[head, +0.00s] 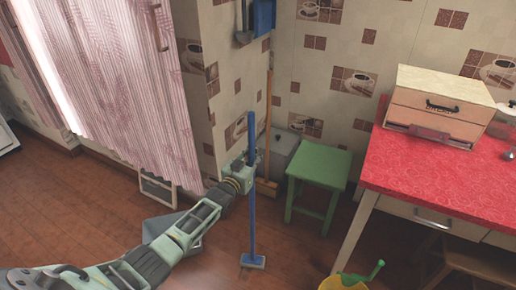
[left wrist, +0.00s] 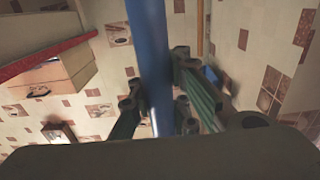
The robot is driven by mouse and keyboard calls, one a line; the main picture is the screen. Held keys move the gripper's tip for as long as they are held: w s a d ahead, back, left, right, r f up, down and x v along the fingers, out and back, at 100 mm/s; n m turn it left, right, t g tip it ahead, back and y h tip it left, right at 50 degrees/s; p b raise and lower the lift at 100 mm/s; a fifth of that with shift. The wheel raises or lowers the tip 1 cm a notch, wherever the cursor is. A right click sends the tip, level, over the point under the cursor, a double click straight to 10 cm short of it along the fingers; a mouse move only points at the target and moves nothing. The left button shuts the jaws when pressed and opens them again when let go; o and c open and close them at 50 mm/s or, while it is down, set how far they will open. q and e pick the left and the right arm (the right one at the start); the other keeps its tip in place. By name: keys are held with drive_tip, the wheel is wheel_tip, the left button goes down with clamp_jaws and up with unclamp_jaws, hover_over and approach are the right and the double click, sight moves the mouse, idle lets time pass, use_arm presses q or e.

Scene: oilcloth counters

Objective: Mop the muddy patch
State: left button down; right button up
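I cannot make out a muddy patch on the visible floor. My right gripper is out of view.
A green stool (head: 318,165) stands behind the mop, near a wooden-handled broom (head: 268,110) and a grey box (head: 283,146). A red-topped table (head: 430,178) is on the right, with a yellow bucket (head: 338,284) before it. Wooden floor (head: 80,200) is open at left.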

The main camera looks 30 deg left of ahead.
sight(250, 162)
use_arm(q)
drive_tip(key=shift+s+f, duration=0.2)
drive_tip(key=shift+s, duration=0.25)
drive_tip(key=shift+f, duration=0.1)
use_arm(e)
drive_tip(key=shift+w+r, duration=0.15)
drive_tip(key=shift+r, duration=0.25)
use_arm(q)
drive_tip(key=s+p, duration=0.3)
drive_tip(key=shift+a+r, duration=0.1)
drive_tip(key=shift+r, duration=0.15)
drive_tip(key=shift+s+a+f+p, duration=0.1)
drive_tip(key=shift+s+p, duration=0.4)
drive_tip(key=shift+s, duration=0.25)
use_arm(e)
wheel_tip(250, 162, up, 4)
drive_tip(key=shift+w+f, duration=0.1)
